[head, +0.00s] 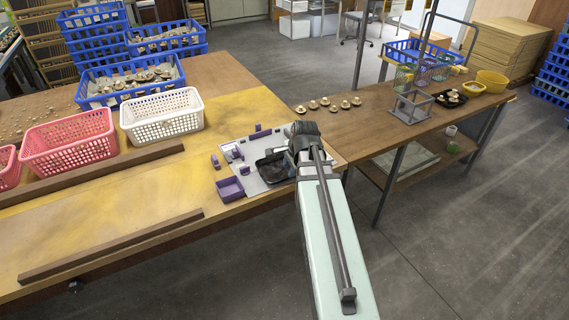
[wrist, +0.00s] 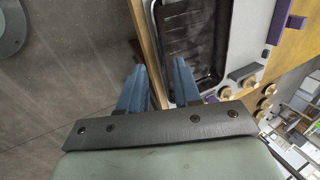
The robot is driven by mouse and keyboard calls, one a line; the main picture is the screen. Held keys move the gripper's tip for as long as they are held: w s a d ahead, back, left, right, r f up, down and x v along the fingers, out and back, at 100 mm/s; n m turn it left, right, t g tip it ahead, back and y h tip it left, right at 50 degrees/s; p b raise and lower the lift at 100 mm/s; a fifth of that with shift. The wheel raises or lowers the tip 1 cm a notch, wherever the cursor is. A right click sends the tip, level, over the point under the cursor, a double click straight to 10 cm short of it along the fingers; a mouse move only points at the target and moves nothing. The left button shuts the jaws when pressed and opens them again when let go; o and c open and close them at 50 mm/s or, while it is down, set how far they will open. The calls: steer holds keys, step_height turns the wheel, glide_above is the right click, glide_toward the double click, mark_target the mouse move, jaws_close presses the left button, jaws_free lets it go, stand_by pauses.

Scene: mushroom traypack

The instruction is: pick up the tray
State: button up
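A black ribbed tray (head: 271,168) lies on the grey plate at the table's right end, partly hidden by my arm in the head view. In the wrist view the tray (wrist: 192,30) looks empty and fills the upper middle. My gripper (wrist: 159,66) has two blue fingers spread apart, with nothing held between them. The tray's long rim by the table edge runs between the two fingertips in that view. One finger shows over the outer side and the other over the tray's inside. I cannot tell whether they touch it. The fingertips are hidden in the head view.
Purple blocks and a purple bin (head: 230,188) stand on the grey plate (head: 257,187). A white basket (head: 162,117) and pink basket (head: 68,146) stand left. Mushrooms (head: 325,103) lie on the side table beyond. Another black tray (head: 462,97) is farther right.

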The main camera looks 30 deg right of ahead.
steer(key=shift+x, duration=1.4)
steer(key=shift+f, duration=0.1)
steer(key=shift+x, duration=2.5)
steer(key=shift+d, duration=0.15)
steer(key=shift+c, duration=0.4)
jaws_close()
